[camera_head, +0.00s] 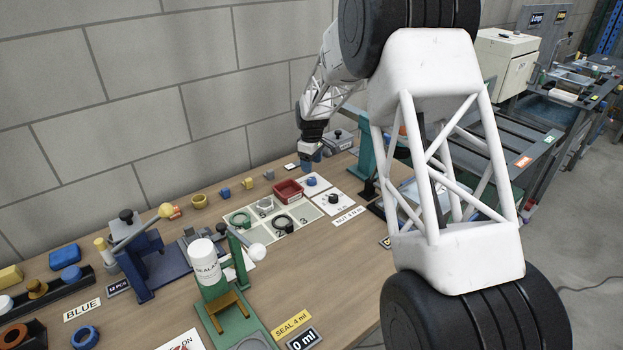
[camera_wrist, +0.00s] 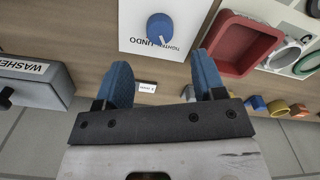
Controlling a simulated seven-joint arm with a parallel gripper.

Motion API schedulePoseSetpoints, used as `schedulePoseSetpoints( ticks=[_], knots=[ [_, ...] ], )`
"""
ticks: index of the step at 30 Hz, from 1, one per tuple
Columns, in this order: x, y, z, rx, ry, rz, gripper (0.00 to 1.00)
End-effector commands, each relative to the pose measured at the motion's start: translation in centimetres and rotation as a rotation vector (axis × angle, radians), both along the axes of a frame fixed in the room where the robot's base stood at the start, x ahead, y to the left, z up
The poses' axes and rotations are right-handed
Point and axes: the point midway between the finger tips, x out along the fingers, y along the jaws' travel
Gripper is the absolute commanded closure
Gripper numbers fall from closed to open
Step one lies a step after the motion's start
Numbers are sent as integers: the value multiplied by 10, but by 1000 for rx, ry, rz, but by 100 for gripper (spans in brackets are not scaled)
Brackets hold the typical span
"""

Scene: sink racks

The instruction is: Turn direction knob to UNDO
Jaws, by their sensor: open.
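The direction knob (camera_wrist: 159,26) is a blue round knob on a white plate (camera_wrist: 135,42) in the wrist view. A white mark shows at its lower edge, close to the printed words TIGHTEN and UNDO; I cannot tell exactly which word it points to. The knob (camera_head: 311,181) also shows small on the bench in the head view. My gripper (camera_wrist: 163,62) is open, with a blue finger on each side and nothing between them. The fingertips are short of the knob in the picture and do not touch it. In the head view my gripper (camera_head: 310,163) hangs just behind the knob.
A red tray (camera_wrist: 243,45) lies close right of my right finger. A grey box marked WASHER (camera_wrist: 35,85) stands at left. A dark knob (camera_head: 333,198) sits on another white plate nearby. Small coloured blocks (camera_head: 248,183) lie along the wall side.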

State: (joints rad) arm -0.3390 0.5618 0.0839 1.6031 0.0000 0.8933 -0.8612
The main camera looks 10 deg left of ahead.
Motion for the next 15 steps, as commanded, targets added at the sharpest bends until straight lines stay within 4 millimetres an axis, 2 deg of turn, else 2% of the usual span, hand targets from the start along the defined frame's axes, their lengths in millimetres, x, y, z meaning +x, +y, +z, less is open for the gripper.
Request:
schedulePoseSetpoints(
  ticks=[15],
  knots=[
    [0,0,-57,0,0,0,37]
  ],
)
